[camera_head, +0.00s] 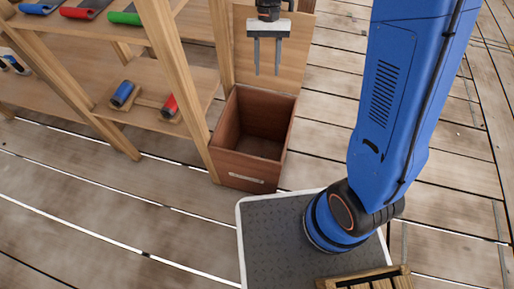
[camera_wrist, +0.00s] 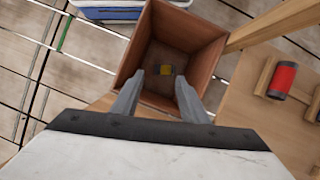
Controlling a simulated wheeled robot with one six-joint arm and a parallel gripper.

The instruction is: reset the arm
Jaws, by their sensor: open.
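My gripper (camera_head: 266,72) hangs with its fingers pointing down above the open wooden box (camera_head: 245,178), in front of its raised lid. Its two fingers are apart and nothing is between them. In the wrist view the gripper (camera_wrist: 161,76) is over the box (camera_wrist: 205,42). I cannot make out that item in the head view.
A wooden shelf rack (camera_head: 165,65) stands left of the box. A blue cylinder (camera_head: 122,94) and a red cylinder (camera_head: 169,105) lie on its lower shelf, with red and green pieces above. A slatted wooden item (camera_head: 365,283) is at the bottom edge. Plank floor is clear at left.

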